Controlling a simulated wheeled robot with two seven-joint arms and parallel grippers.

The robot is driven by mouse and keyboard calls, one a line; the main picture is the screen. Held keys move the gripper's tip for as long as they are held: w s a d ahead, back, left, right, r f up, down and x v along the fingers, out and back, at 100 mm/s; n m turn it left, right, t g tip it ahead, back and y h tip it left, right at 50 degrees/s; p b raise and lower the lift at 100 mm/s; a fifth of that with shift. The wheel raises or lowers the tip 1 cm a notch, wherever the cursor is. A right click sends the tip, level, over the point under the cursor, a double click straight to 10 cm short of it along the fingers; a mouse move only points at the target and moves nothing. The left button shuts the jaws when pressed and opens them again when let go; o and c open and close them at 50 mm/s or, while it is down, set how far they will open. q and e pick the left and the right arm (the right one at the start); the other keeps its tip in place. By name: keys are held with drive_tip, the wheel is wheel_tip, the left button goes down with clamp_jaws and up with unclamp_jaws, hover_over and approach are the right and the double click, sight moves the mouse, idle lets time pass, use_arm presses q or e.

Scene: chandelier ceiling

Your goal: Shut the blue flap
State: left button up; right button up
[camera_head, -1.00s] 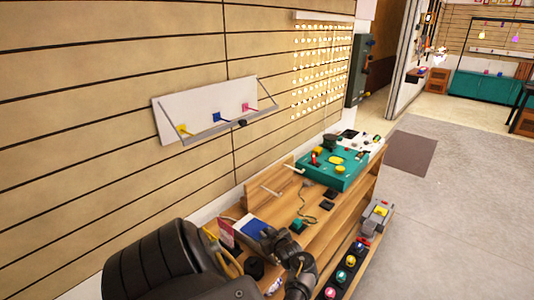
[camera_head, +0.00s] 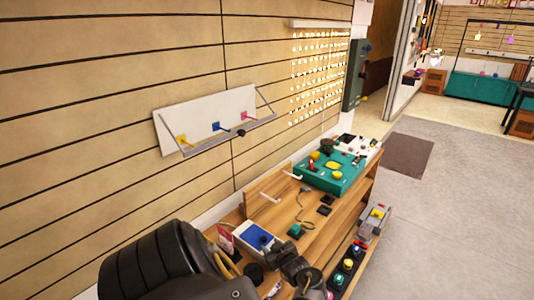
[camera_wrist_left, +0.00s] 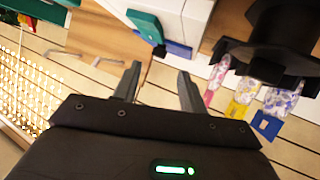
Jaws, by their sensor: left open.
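A small white box (camera_head: 247,228) with a blue flap (camera_head: 257,238) stands on the wooden bench, just beyond my left arm. From the head, the blue flap looks like a panel at the box's top; its exact angle is not clear. In the left wrist view a blue piece (camera_wrist_left: 178,49) shows at the edge of a white surface (camera_wrist_left: 186,18), beyond the fingertips. My left gripper (camera_wrist_left: 158,74) is open and empty, apart from that blue piece. In the head view its fingers are largely hidden by the dark wrist. My right gripper is not in view.
A teal button block (camera_head: 295,231) is right of the box. Farther along the bench (camera_head: 310,222) are white pegs and a teal panel (camera_head: 328,174). A lower row of colored buttons (camera_head: 345,265) lies at right. A white wall shelf (camera_head: 207,110) hangs behind.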

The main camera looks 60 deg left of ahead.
sight(264, 238)
use_arm(q)
drive_tip(key=shift+p+v, duration=0.3)
drive_tip(key=shift+v, duration=0.6)
drive_tip(key=shift+d, duration=0.4)
drive_tip(key=b+x, duration=0.4)
drive_tip(key=x, duration=0.3)
drive_tip(key=shift+a+b, duration=0.15)
drive_tip(key=shift+b, duration=0.2)
drive_tip(key=shift+a, duration=0.55)
